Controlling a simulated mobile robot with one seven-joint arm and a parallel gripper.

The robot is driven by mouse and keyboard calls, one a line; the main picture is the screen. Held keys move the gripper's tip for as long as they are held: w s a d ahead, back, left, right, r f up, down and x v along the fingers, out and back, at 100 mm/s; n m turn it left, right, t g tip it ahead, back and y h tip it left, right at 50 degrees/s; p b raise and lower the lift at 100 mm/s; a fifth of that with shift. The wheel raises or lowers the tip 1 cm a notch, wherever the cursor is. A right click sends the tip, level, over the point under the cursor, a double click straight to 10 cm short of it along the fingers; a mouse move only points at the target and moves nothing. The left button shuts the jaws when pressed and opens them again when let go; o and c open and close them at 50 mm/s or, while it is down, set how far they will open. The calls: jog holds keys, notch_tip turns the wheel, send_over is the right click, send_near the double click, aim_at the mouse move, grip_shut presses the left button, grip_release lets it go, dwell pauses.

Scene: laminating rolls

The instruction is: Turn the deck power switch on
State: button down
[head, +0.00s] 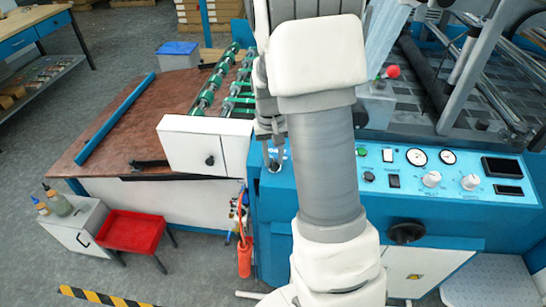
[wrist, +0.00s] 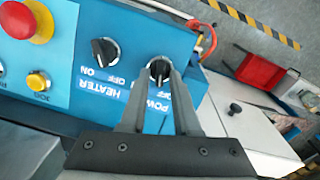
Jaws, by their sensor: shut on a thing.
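The deck power switch is a black rotary knob (wrist: 158,70) on the blue panel (wrist: 150,22), with a white POWER label beside it. My gripper (wrist: 160,80) has its two fingers shut on this knob in the wrist view. The fingers cover part of the knob and its OFF/ON marks, so I cannot tell its setting. In the head view my gripper (head: 273,163) reaches down to the left end of the machine's blue front, and my arm hides much of that area.
A similar black HEATER knob (wrist: 105,51) sits beside the power knob. A red mushroom button (wrist: 30,22) and a yellow JOG button (wrist: 38,81) are farther left. The control panel (head: 455,180) with dials lies right of my arm. A white box (head: 195,147) stands left.

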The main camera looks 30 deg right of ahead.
jog(key=m, duration=0.4)
jog(key=shift+d+m+t+y, duration=0.2)
jog(key=shift+m+t+y, duration=0.1)
jog(key=shift+s+m+y, duration=0.15)
jog(key=shift+m+y, duration=0.15)
jog(key=shift+m, duration=1.7)
jog(key=shift+d+t, duration=0.1)
jog(key=shift+t, duration=0.2)
jog(key=c, duration=0.9)
grip_release()
jog(key=shift+r, duration=0.15)
jog(key=r, duration=0.5)
jog(key=s+r+p, duration=0.1)
jog(key=r, duration=1.1)
jog(key=shift+s+d+p, duration=0.35)
jog(key=shift+s+d, duration=0.05)
